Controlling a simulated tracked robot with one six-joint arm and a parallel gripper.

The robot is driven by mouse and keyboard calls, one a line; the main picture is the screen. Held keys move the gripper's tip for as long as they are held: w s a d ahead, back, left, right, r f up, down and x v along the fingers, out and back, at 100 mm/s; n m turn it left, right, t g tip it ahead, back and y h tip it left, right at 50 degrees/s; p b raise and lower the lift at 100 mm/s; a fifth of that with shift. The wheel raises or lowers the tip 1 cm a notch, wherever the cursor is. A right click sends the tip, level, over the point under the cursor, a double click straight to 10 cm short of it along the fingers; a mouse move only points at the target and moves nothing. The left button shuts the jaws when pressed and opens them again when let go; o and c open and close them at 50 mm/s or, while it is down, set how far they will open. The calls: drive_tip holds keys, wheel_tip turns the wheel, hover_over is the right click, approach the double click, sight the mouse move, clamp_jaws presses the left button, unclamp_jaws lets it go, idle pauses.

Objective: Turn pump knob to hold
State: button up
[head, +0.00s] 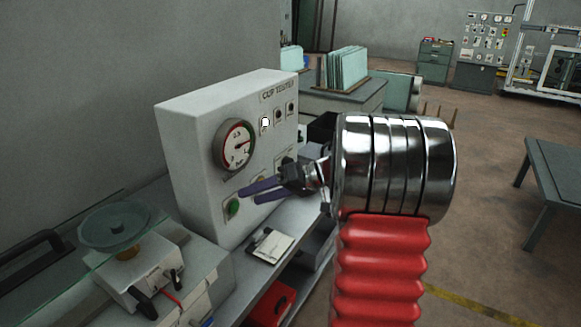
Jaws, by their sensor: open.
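A white box marked as a tester (190,155) stands on the bench at the left. Its front panel carries a round dial gauge (235,145), a green button (233,207) at the lower left and several small controls at the upper right, one of them a white-topped control (265,122). I cannot read which control is the pump knob. My gripper (246,195) has two purple fingers, open with nothing between them, in front of the panel's lower part, right of the green button. The gripper hides part of the lower panel.
A device with a round glass dish (114,227) stands at the lower left. A white notepad (271,246) lies on the bench below the panel. A cabinet with upright glass sheets (341,68) is behind. A grey table (560,165) is at the right, with open floor between.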

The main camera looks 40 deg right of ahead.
drive_tip(key=s+d+f+m+t+h, duration=0.1)
drive_tip(key=d+t, duration=0.3)
drive_tip(key=d, duration=0.9)
drive_tip(key=s+d+f+m+t+h, duration=0.1)
drive_tip(key=d+f+t, duration=0.3)
drive_tip(key=d, duration=0.9)
drive_tip(key=shift+s+d+h, duration=0.2)
drive_tip(key=shift+d+h, duration=0.15)
drive_tip(key=shift+h, duration=0.55)
drive_tip(key=shift+w, duration=0.15)
drive_tip(key=x, duration=1.3)
drive_tip(key=shift+w+a, duration=0.2)
drive_tip(key=shift+w, duration=0.05)
